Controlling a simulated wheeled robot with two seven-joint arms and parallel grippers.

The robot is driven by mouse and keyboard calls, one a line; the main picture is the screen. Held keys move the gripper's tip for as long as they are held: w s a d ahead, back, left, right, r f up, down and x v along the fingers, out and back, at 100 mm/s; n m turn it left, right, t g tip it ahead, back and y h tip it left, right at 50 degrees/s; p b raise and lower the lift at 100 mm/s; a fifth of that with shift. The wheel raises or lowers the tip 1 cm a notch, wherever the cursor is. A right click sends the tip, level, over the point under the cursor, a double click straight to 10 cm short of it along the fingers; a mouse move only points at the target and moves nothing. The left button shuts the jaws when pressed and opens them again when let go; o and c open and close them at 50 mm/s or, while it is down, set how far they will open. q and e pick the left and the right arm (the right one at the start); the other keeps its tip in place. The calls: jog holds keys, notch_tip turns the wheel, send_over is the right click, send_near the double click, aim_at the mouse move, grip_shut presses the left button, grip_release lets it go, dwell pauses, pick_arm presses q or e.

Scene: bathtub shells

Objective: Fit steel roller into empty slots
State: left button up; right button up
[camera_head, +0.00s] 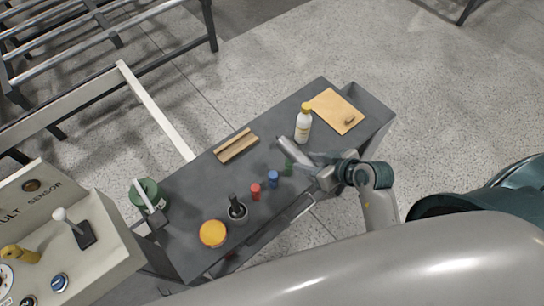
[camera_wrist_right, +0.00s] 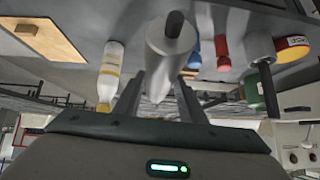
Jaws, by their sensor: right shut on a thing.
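The steel roller (camera_head: 293,149) is a grey metal cylinder above the dark table, tilted in the head view. My right gripper (camera_head: 322,171) is shut on it. In the right wrist view, the roller (camera_wrist_right: 168,55) points away from the gripper (camera_wrist_right: 158,98), with a dark shaft stub at its end. A conveyor frame with metal rollers (camera_head: 92,33) stands at the upper left, well apart from the roller. A wide gap lies between its rollers and the pale side rail (camera_head: 155,110); individual slots are too small to tell. My left gripper is not in view.
A control panel (camera_head: 107,240) stands left.

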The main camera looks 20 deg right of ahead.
jog(key=w+f+b, duration=0.2)
jog(key=w+b, duration=0.2)
jog(key=w+d+f+b, duration=0.1)
jog(key=w+f+b, duration=0.2)
jog(key=w+b, duration=0.1)
jog(key=w+d+f+b, duration=0.1)
jog(key=w+f+b, duration=0.1)
jog(key=b, duration=0.3)
jog(key=shift+w+f, duration=0.15)
jog(key=shift+w, duration=0.75)
jog(key=shift+s, duration=0.15)
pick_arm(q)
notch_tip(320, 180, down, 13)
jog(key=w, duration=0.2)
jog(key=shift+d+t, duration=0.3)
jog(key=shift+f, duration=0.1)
pick_arm(e)
jog(key=shift+f+b, duration=0.15)
jog(key=shift+b, duration=0.25)
jog(key=shift+f, duration=0.2)
notch_tip(320, 180, down, 3)
jog(key=b, duration=0.4)
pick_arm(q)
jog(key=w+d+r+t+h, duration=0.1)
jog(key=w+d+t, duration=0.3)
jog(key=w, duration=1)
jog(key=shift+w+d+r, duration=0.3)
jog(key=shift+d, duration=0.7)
pick_arm(e)
jog(key=shift+r, duration=0.1)
